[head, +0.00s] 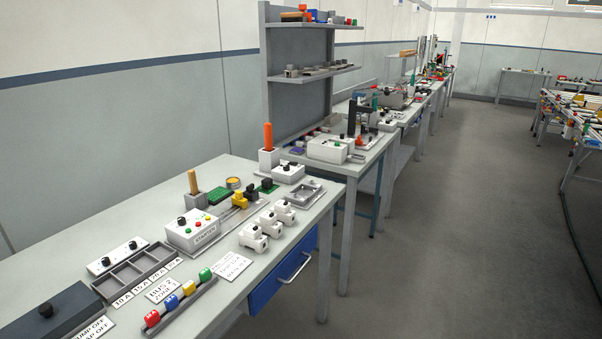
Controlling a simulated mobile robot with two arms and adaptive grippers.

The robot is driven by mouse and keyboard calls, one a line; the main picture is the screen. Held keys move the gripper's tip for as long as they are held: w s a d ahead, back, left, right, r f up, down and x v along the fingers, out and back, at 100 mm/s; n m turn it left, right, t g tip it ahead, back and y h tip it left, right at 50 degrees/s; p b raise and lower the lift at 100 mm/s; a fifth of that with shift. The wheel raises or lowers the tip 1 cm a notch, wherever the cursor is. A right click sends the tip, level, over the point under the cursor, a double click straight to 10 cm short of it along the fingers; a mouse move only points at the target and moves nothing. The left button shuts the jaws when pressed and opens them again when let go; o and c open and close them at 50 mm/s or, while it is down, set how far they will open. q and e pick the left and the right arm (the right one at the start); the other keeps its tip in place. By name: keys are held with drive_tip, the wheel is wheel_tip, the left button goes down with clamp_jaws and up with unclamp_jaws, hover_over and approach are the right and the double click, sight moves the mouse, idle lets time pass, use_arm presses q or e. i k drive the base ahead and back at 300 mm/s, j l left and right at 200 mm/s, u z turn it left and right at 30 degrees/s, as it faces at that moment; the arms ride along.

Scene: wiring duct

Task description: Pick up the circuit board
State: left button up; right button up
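A flat green piece that looks like the circuit board (219,195) lies toward the back of the near workbench (130,200). It is between a wooden-handled tool in a dark block (194,186) and a yellow-topped round tin (233,184). A smaller green piece (268,186) sits farther right, beside the black knobs; I cannot tell whether it is also a board. Neither of my grippers shows in this view.
A white control box (193,232) stands in front of the green board. White clamp-like blocks (268,225), a grey divided tray (136,268) and a rail with coloured blocks (180,303) crowd the bench. Open floor (440,230) lies right of the bench.

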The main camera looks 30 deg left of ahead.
sight(267, 186)
drive_tip(key=i+l+u, duration=0.1)
drive_tip(key=i+u, duration=0.2)
drive_tip(key=i, duration=0.2)
drive_tip(key=i+l+u, duration=0.3)
drive_tip(key=i, duration=0.2)
drive_tip(key=i+l+u, duration=0.3)
drive_tip(key=i, duration=0.15)
